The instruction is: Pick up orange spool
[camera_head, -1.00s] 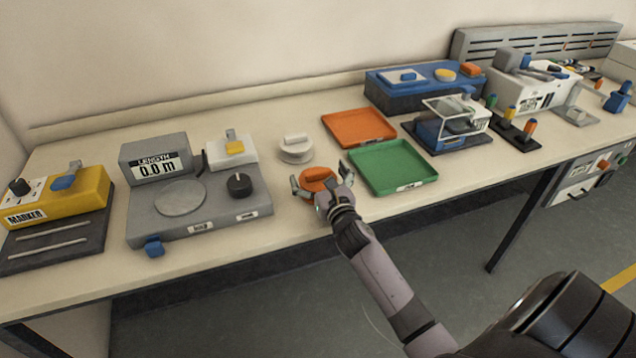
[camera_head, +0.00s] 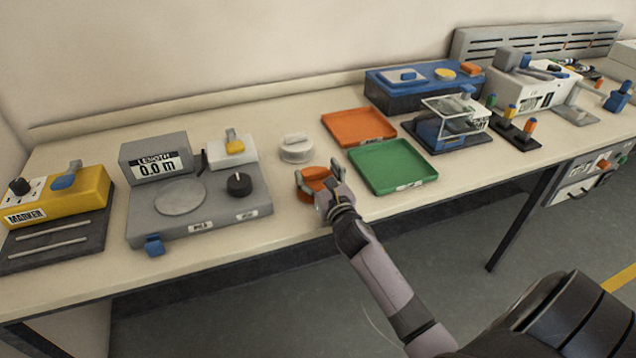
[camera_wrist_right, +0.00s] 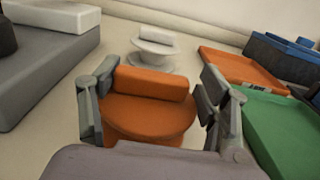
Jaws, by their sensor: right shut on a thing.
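The orange spool (camera_head: 314,184) is at the front of the workbench, between the grey length device and the green tray. In the right wrist view the orange spool (camera_wrist_right: 150,118) shows a round body with a raised bar on top. My right gripper (camera_head: 318,173) is shut on it, with one finger on each side of the bar. The fingers also show in the wrist view (camera_wrist_right: 158,82). Part of the spool is hidden behind my wrist, so I cannot tell whether its underside touches the bench. My left gripper is not in view.
A white spool (camera_head: 296,149) stands just behind. The green tray (camera_head: 394,167) is close on the right, with an orange tray (camera_head: 358,127) behind it. The grey length device (camera_head: 195,207) is on the left. The bench's front edge is close.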

